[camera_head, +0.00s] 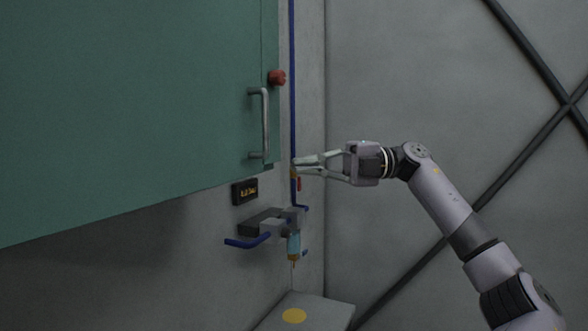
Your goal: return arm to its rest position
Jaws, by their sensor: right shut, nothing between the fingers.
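My right arm (445,205) reaches in from the lower right. Its right gripper (298,166) points left, with its fingertips together and nothing seen between them. In the picture the fingertips lie just right of the cabinet's metal handle (264,124), in front of the thin blue vertical pipe. I cannot tell whether they touch anything there. My left gripper is not in view.
A large green cabinet (130,100) with a red knob (277,77) fills the upper left. Below are a small dark display (244,192), a wall fixture with a blue lever (247,242), and a grey surface with a yellow dot (293,316). Dark diagonal bars (430,248) cross the right wall.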

